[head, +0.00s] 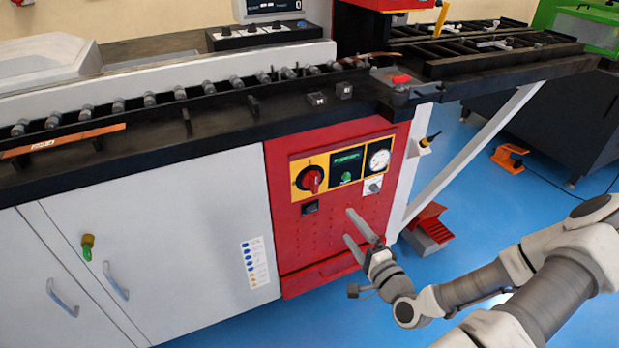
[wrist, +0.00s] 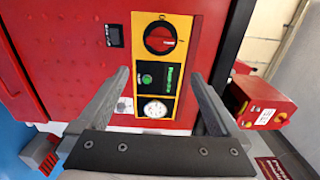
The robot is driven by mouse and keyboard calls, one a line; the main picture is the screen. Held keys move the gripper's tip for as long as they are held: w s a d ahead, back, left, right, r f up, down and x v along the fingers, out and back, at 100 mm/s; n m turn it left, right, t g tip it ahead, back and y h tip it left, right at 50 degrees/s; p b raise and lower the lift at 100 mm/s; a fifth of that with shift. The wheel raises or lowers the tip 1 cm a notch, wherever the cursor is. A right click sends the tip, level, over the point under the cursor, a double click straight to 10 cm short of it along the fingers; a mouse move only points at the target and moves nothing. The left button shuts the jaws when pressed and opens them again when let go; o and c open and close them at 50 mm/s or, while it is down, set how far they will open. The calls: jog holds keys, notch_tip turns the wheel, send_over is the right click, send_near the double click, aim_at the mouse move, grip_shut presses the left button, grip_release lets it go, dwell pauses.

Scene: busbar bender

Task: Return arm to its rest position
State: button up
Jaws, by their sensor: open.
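My gripper (head: 356,238) is open and empty in front of the red cabinet panel (head: 330,239) of the bender in the head view. In the wrist view its two fingers (wrist: 160,90) stand apart, with the yellow control plate (wrist: 190,38) seen between and beyond them. The plate bears a red rotary knob (head: 311,180), a small dark screen with a green button (head: 346,176) and a round gauge (head: 379,159). The knob also shows in the wrist view (wrist: 160,38). I cannot tell the exact gap between the fingers and the panel.
A copper-coloured bar (head: 64,140) lies on the roller table at left. White cabinet doors (head: 180,245) stand left of the red panel. A slanted white brace (head: 475,150) and a red foot pedal (head: 428,229) are at right. Blue floor (head: 445,280) shows around my arm.

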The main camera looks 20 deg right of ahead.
jog(key=shift+a+f, duration=0.1)
notch_tip(320, 180, down, 4)
jog(key=a+n+g+y, duration=0.1)
jog(key=a+n+g, duration=0.1)
jog(key=n+g, duration=0.6)
jog(key=s+a+r+n+g+h+p, duration=0.1)
jog(key=a+r+n+g+h, duration=0.2)
jog(key=r, duration=0.7)
jog(key=a+r+n+h, duration=0.1)
jog(key=a+r+n, duration=0.3)
jog(key=r, duration=0.7)
jog(key=s+a+r+n+g+y+b, duration=0.1)
jog(key=s+a+r, duration=0.3)
jog(key=s, duration=0.3)
jog(key=s+a+r+n+y, duration=0.1)
jog(key=s+a+r+n, duration=0.1)
jog(key=s+a+r, duration=0.4)
notch_tip(320, 180, up, 15)
jog(key=s+d+p, duration=0.1)
jog(key=p, duration=1.6)
jog(key=shift+s+d+r, duration=0.15)
jog(key=shift+s+r, duration=0.05)
